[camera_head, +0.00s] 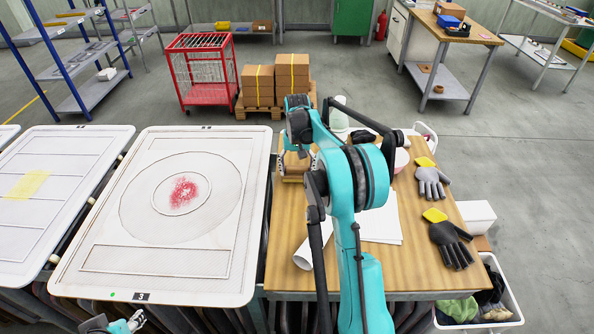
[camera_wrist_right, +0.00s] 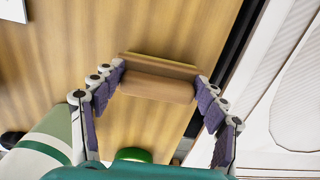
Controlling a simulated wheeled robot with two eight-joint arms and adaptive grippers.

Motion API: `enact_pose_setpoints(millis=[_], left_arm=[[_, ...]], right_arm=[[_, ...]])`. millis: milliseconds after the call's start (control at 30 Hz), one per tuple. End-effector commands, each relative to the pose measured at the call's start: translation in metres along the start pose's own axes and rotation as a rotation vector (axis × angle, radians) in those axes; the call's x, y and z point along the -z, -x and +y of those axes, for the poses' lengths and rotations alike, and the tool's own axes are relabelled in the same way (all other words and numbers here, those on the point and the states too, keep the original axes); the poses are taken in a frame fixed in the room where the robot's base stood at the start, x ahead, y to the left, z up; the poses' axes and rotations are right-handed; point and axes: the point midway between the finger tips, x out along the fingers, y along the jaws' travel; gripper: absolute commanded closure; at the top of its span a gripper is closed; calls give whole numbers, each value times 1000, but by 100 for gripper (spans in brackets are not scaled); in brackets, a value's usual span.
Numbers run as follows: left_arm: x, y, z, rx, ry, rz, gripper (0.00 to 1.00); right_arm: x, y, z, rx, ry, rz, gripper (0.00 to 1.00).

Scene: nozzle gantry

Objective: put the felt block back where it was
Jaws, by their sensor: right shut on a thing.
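The felt block (camera_head: 292,164) is a brown block with a thin paler layer. In the head view it is near the far left edge of the wooden table, partly hidden by my right arm. In the right wrist view the block (camera_wrist_right: 155,88) sits between my right gripper's (camera_wrist_right: 158,82) purple-padded fingers, one at each end. My right gripper (camera_head: 297,160) is shut on it. I cannot tell whether the block touches the table. Part of my left arm's end (camera_head: 118,325) shows at the bottom left; its finger state is unclear.
A white panel (camera_head: 110,259) with a red smudge lies left of the wooden table (camera_head: 283,254), across a dark gap. A pale green container (camera_head: 338,115) stands behind my arm.

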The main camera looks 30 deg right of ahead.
Motion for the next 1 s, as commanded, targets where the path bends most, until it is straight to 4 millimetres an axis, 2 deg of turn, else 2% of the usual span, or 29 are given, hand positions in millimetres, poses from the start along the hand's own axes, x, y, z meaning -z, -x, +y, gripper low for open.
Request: enact_pose_setpoints(millis=[133,167,200,233,533,667,767,1000], left_arm=[[-1,-2,0,0,0,0,60],[-1,-2,0,0,0,0,60],[-1,-1,0,0,0,0,60],[-1,-1,0,0,0,0,60],[-1,-1,0,0,0,0,60],[2,2,0,0,0,0,60],[5,7,0,0,0,0,60],[15,21,0,0,0,0,60]], right_arm=[[0,-4,0,0,0,0,50],[0,-3,0,0,0,0,22],[0,-3,0,0,0,0,12],[0,-3,0,0,0,0,7],[0,-2,0,0,0,0,7],[0,6,0,0,0,0,7],[0,22,0,0,0,0,7],[0,77,0,0,0,0,7]])
